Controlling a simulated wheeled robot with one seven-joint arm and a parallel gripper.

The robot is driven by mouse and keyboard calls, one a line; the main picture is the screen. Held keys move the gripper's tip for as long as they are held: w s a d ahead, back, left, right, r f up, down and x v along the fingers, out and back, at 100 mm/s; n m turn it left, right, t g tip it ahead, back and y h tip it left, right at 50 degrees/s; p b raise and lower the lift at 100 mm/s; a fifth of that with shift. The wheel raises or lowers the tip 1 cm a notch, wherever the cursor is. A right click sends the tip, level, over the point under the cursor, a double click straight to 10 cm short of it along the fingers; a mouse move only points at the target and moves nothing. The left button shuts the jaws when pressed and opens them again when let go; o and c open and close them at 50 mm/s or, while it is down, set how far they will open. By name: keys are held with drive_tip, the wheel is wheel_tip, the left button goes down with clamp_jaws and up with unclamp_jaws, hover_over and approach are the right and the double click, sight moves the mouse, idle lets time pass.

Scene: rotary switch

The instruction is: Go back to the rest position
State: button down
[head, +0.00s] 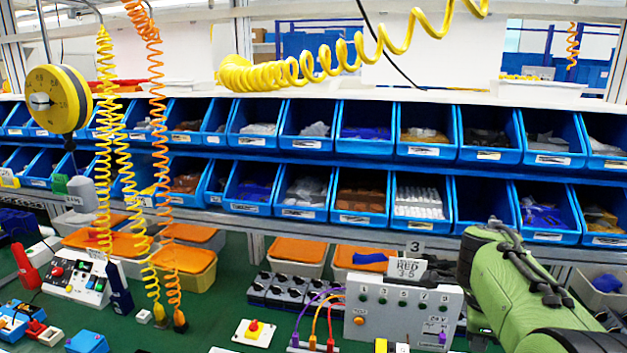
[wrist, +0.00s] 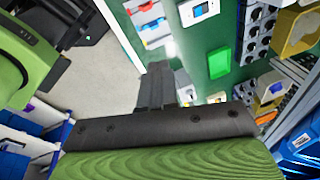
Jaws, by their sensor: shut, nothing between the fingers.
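My gripper (wrist: 156,88) shows in the wrist view as dark fingers closed together, with nothing held between them. It points over the green table top and the pale floor at the table's edge. My green arm fills the right side of the head view, and the gripper cannot be seen there.
A grey control panel (head: 398,308) labelled "RED 3-5" stands left of my arm. A bank of black knobs (head: 291,292) stands behind the switch. Blue bins (head: 304,197) line the back. Coiled yellow and orange cables hang at the left.

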drive_tip(key=s+a+n+t+y, duration=0.2)
drive_tip(key=s+a+n+t, duration=0.2)
drive_tip(key=s+a+n, duration=1.3)
drive_tip(key=s+n, duration=0.1)
drive_tip(key=n, duration=0.5)
drive_tip(key=shift+s+a+n, duration=0.25)
drive_tip(key=shift+a+n, duration=0.05)
drive_tip(key=shift+r, duration=0.1)
